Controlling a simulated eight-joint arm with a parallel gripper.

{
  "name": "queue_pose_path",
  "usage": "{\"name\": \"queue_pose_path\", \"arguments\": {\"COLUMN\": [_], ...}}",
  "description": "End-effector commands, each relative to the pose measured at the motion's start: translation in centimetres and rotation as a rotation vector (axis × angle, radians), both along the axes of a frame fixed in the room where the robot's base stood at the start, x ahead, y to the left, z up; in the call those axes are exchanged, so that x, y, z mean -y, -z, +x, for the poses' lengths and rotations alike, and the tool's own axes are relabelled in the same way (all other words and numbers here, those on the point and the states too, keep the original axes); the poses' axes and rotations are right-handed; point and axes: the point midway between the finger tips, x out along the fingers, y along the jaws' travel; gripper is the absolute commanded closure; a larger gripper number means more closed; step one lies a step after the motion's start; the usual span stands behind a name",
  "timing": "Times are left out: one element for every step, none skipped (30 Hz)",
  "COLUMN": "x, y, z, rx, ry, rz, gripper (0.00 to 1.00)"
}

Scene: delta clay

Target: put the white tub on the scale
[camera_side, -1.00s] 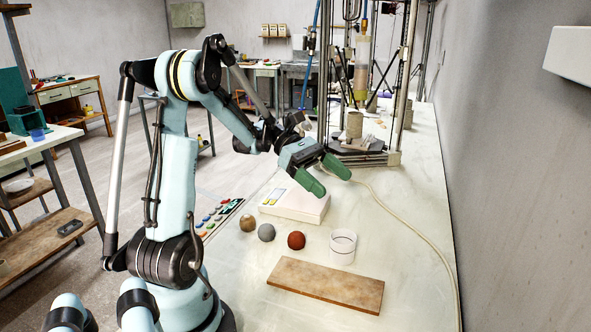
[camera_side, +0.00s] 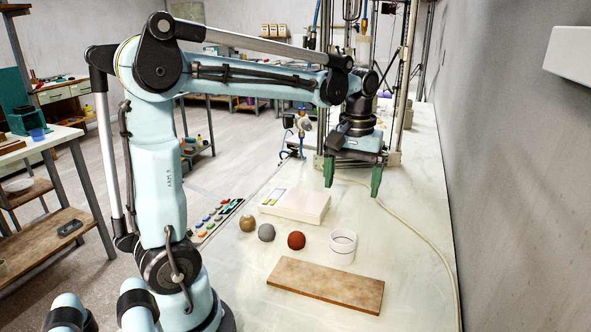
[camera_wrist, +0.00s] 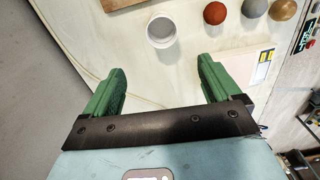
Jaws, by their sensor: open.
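The white tub (camera_side: 342,247) stands upright on the pale bench top, right of a reddish ball. In the wrist view the tub (camera_wrist: 161,31) is open at the top and looks empty, beyond my fingertips. The scale (camera_side: 296,206) is a low white box with a yellowish display panel at its left, and its top is bare. In the wrist view part of the scale (camera_wrist: 247,72) shows beside my right finger. My gripper (camera_side: 352,190) points down with its green fingers wide apart and empty, above the bench and behind the tub. It also shows in the wrist view (camera_wrist: 160,80).
A brown board (camera_side: 326,285) lies in front. A pale hose (camera_side: 428,240) curves along the right. A metal-framed rig stands behind my gripper.

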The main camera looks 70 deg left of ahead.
Motion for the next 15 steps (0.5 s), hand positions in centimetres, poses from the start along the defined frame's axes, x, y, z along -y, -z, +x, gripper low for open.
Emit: {"name": "queue_pose_path", "arguments": {"x": [-0.1,-0.1,-0.1,-0.1,-0.1,-0.1,-0.1,-0.1,-0.1,-0.1,-0.1,-0.1,-0.1,-0.1,-0.1], "y": [1.1,1.5,2.0,2.4,2.7,3.4,3.8,4.1,4.5,4.7,4.8,5.1,5.3,5.5,5.9], "z": [0.0,0.0,0.0,0.0,0.0,0.0,0.0,0.0,0.0,0.0,0.0,0.0,0.0,0.0,0.0], "rx": [0.000,0.000,-0.001,-0.001,-0.001,-0.001,-0.001,-0.002,-0.002,-0.002,-0.001,-0.001,-0.001,-0.002,-0.002], "ry": [-0.009,-0.010,-0.012,-0.012,-0.013,-0.014,-0.014,-0.015,-0.015,-0.015,-0.016,-0.016,-0.016,-0.016,-0.017], "rz": [-0.006,-0.007,-0.008,-0.008,-0.009,-0.009,-0.009,-0.010,-0.010,-0.010,-0.011,-0.011,-0.011,-0.011,-0.011], "gripper": [0.10,0.10,0.10,0.10,0.10,0.10,0.10,0.10,0.10,0.10,0.10,0.10,0.10,0.10,0.10]}}
